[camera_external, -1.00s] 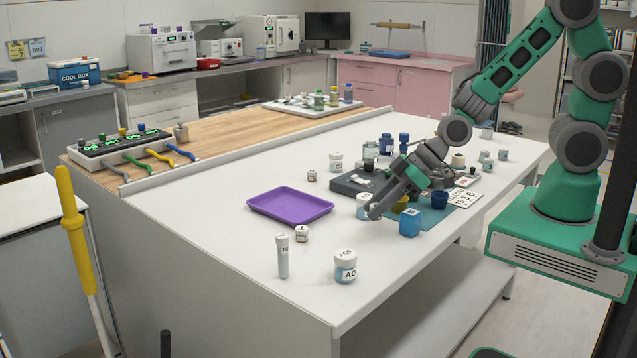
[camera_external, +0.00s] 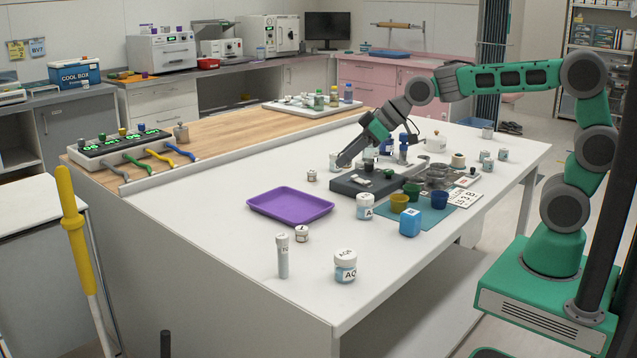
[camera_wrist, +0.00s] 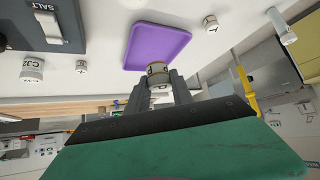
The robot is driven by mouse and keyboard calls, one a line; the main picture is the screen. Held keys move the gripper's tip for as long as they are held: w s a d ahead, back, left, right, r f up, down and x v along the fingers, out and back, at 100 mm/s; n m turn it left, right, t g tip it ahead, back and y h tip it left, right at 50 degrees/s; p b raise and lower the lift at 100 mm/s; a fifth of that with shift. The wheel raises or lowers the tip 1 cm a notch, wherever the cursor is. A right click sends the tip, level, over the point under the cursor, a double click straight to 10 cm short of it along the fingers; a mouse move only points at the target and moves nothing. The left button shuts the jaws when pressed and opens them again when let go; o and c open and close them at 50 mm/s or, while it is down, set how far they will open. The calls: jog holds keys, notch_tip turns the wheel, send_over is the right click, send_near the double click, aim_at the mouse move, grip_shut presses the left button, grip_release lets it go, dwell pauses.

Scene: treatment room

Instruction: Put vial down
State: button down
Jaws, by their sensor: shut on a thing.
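My gripper (camera_external: 343,163) is over the white table, near the back edge of the dark grey block. In the wrist view its fingers (camera_wrist: 160,88) are shut on a small vial (camera_wrist: 158,71) with a tan and dark band and a label. The vial sits between the fingertips, seen against the purple tray (camera_wrist: 138,60).
The purple tray (camera_external: 290,217) lies empty to the front left. Table left of the tray is clear.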

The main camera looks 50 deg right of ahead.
jog(key=shift+s+f, duration=0.2)
jog(key=shift+f, duration=0.15)
jog(key=w+a+f+p, duration=0.1)
jog(key=w+a+f, duration=0.2)
jog(key=w+f, duration=0.5)
send_over(288, 207)
jog(key=s+d, duration=0.2)
jog(key=s, duration=0.1)
jog(key=shift+w+a+f, duration=0.1)
jog(key=shift+f, duration=0.4)
jog(key=shift+w+a+f, duration=0.1)
jog(key=shift+f, duration=0.4)
notch_tip(288, 207, down, 3)
jog(key=shift+r, duration=0.1)
jog(key=shift+f, duration=0.3)
jog(key=c, duration=1.1)
grip_release()
jog(key=shift+r, duration=0.1)
